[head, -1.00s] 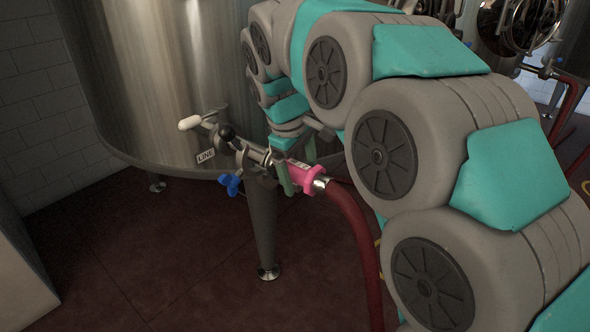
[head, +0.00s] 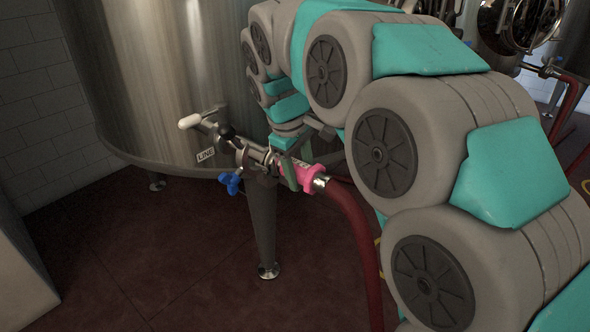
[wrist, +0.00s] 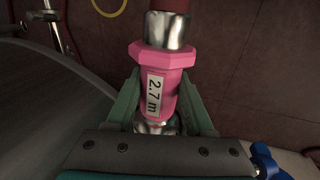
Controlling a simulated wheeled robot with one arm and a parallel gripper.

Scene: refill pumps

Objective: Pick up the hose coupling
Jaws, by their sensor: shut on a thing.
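The hose coupling (head: 308,177) is a pink sleeve with metal ends on a dark red hose (head: 352,222). In the head view it sits in line with the tank's outlet fitting (head: 254,154); I cannot tell whether they are joined. In the wrist view the coupling (wrist: 155,88) carries a white "2.7 m" label and a wide pink collar. My gripper (head: 288,172) has its green fingers on both sides of the coupling, shut on it. In the wrist view the gripper (wrist: 158,103) hides part of the coupling's lower metal end.
A large steel tank (head: 170,80) stands behind the fitting, with a leg (head: 263,225) below. A white-tipped handle (head: 190,121), a "LINE" tag (head: 206,155) and a blue wing clamp (head: 230,183) are close to the left. Open floor (head: 170,250) lies in front.

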